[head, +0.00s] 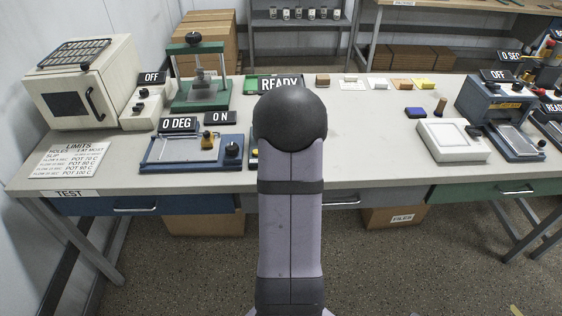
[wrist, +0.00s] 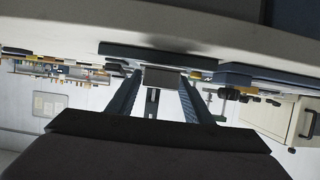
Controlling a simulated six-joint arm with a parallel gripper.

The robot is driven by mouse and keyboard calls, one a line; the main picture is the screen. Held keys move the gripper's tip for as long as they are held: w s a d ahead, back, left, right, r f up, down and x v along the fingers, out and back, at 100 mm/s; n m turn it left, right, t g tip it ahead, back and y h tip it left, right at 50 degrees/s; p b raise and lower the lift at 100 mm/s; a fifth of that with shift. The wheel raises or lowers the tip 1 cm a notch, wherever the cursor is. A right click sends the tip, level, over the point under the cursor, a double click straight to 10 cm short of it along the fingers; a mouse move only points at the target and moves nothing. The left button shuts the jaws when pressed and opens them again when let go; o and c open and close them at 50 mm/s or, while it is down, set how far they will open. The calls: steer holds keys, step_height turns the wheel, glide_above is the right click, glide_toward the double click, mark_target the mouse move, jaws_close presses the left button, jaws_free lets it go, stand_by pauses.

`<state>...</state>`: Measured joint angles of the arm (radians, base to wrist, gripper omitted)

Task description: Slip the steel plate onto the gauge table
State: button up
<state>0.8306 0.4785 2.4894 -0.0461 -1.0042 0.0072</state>
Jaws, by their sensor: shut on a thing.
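In the wrist view, which looks upside down, my gripper (wrist: 160,92) is shut on a small grey piece (wrist: 152,77), which looks like the steel plate. It is close to the edge of a flat blue base (wrist: 120,50); I cannot tell if they touch. This base may be the gauge table. In the head view, my arm hides the gripper, the plate and most of what stands there. Only a blue and yellow sliver (head: 253,152) shows left of the arm, with a READY sign (head: 280,84) above.
A blue tilting device (head: 195,152) with a 0 DEG sign stands just left of my arm. An oven (head: 82,85) and a green press (head: 200,85) are farther left. A white tray (head: 453,141) stands right. The bench between my arm and that tray is clear.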

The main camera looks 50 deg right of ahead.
steer(key=shift+w+d+f, duration=0.1)
steer(key=shift+w+d, duration=0.85)
steer(key=shift+w, duration=0.05)
steer(key=shift+w+d, duration=2)
steer(key=shift+f+b, duration=0.3)
steer(key=shift+f, duration=0.05)
steer(key=o, duration=1.2)
steer(key=shift+b+v, duration=0.65)
steer(key=shift+v, duration=3)
